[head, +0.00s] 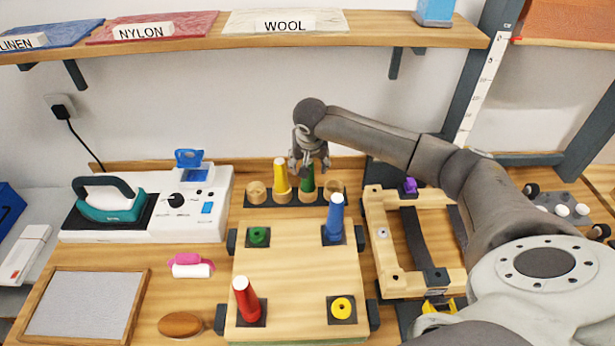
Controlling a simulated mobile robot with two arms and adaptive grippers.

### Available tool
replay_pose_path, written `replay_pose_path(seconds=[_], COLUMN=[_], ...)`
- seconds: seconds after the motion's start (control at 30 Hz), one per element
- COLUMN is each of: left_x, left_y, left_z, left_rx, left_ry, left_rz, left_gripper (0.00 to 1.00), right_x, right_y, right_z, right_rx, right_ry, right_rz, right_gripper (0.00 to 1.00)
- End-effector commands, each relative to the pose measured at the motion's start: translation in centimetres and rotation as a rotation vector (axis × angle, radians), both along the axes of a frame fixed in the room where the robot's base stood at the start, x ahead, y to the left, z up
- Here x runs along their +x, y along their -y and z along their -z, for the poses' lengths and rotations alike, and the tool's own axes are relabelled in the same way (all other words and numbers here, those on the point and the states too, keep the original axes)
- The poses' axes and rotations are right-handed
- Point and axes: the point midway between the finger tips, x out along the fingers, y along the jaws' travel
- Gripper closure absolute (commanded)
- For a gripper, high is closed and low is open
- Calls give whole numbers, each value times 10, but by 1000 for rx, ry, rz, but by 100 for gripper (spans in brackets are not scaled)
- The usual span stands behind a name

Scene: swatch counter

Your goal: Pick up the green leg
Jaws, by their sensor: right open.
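The green leg (307,180) stands upright in a rack (262,204) of wooden cups at the back of the counter, beside a yellow leg (281,176). My right gripper (308,168) is open, pointing down over the top of the green leg. Its fingers overlap the leg's upper part; I cannot tell whether they touch it. A wooden board (290,270) lies in front, with a blue leg (335,214) and a red leg (243,298) standing at two corners. Its green socket (258,236) and yellow socket (341,308) hold no leg. My left gripper is not in view.
A wooden frame (378,240) with a dark strap lies right of the board, under my right arm. A white machine (188,222) and a teal iron (110,205) stand at left. A shelf (240,42) with fabric swatches runs above.

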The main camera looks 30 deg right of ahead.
Motion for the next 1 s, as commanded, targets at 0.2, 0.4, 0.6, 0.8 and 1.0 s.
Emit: replay_pose_path(seconds=[0.2,0.4,0.6,0.8,1.0], left_x=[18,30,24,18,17], left_y=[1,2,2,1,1], left_z=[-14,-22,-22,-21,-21], left_rx=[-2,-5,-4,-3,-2], left_ry=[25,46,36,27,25], left_rz=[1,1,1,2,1], left_gripper=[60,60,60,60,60], right_x=[6,14,17,17,17], right_y=[3,7,9,9,9], right_z=[16,40,49,49,49], right_rx=[0,0,-1,0,0], right_ry=[-4,-2,-1,0,0], right_rz=[0,-1,-1,-1,-1], right_gripper=[41,41,41,42,68])
